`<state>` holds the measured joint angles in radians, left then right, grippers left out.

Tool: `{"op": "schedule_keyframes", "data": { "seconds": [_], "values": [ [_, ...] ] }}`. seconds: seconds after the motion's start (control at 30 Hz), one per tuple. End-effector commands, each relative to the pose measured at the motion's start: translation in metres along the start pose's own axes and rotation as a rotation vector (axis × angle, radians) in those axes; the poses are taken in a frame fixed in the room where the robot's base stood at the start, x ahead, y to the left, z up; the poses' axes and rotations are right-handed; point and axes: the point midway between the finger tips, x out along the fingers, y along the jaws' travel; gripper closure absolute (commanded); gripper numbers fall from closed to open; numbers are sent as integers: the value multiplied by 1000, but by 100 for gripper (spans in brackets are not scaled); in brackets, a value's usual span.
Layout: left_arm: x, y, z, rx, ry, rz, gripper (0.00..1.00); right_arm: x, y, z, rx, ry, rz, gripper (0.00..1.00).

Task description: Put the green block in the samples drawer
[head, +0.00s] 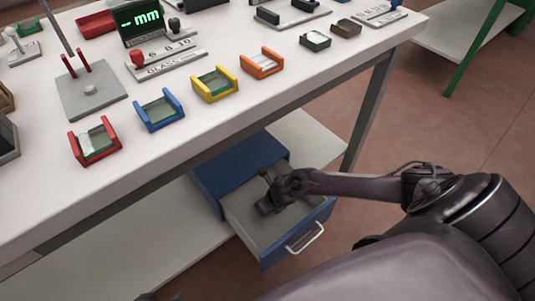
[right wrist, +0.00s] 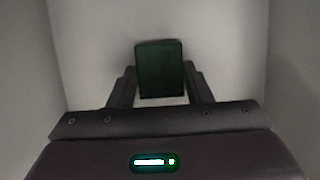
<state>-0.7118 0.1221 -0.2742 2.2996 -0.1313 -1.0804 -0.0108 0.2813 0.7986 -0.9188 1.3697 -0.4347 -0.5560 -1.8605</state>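The samples drawer (head: 245,220) is pulled open from a blue cabinet (head: 213,180) under the table. It has a grey inside, a blue front and a pale handle (head: 305,238). My right gripper (head: 268,203) reaches down inside the drawer. In the right wrist view the dark green block (right wrist: 160,68) sits between the two fingertips of the right gripper (right wrist: 160,80), which meet its sides. Pale drawer walls surround it. In the head view the block is hard to make out against the dark gripper. My left gripper is not in view.
The white table (head: 200,120) above the drawer carries red (head: 75,147), blue (head: 150,122), yellow (head: 228,95) and orange (head: 272,72) holders along its front edge. A grey table leg (head: 366,115) stands right of the drawer. The drawer floor around the block looks clear.

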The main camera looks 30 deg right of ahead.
Motion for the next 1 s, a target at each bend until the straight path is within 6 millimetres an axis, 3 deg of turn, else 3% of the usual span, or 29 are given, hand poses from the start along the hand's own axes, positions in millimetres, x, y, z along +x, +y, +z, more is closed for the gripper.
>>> {"op": "schedule_keyframes", "data": {
  "seconds": [0.03, 0.17, 0.53, 1.0],
  "values": [
    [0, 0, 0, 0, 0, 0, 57, 0, 0, -1, 0, 2, 0, 50],
    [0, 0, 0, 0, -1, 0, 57, 0, 0, -1, 0, 2, -1, 33],
    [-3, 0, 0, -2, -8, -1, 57, -8, -1, 0, 0, 1, -2, 33],
    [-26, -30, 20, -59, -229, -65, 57, -99, -1, 1, -3, 1, -1, 33]
  ]
}}
